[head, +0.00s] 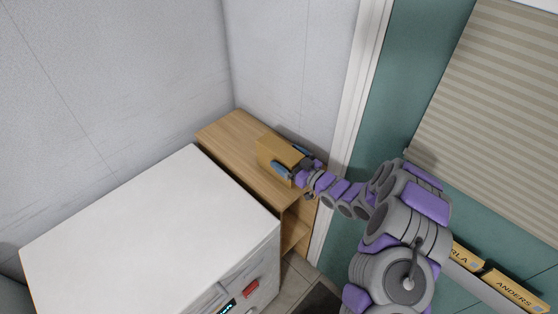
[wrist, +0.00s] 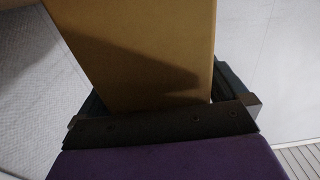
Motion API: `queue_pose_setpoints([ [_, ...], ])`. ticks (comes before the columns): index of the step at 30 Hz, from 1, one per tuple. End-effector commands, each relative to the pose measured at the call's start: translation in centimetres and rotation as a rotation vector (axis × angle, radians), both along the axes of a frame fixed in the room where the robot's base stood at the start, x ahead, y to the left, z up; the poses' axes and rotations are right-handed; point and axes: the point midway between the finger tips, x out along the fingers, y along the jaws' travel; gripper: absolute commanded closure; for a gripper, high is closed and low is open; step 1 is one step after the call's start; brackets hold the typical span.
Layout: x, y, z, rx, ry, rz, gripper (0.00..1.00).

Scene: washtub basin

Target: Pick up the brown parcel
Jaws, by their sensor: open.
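The brown parcel (head: 274,153) is a box on top of the wooden shelf unit, near the wall in the head view. My gripper (head: 291,160) is at the parcel's right end, with one finger on its near side and one on its far side. In the wrist view the parcel (wrist: 145,50) fills the upper middle, between the dark fingers of my gripper (wrist: 155,95). The jaws are open around it. I cannot tell whether either finger touches it. The parcel's underside is hidden.
The wooden shelf unit (head: 232,134) stands against the wall, with clear top to the left of the parcel. A white washing machine (head: 150,235) stands beside it. A white door frame (head: 352,90) and teal wall are at right. Boxes with lettering (head: 512,290) lie at lower right.

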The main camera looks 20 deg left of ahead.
Motion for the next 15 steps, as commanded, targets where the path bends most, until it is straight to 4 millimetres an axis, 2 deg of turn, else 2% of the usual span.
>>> queue_pose_setpoints([
  [2,-0.06,0.22,-0.05,-0.001,-0.001,0.002,0.0],
  [15,-0.05,-0.01,0.03,0.0,-0.001,0.001,0.41],
])
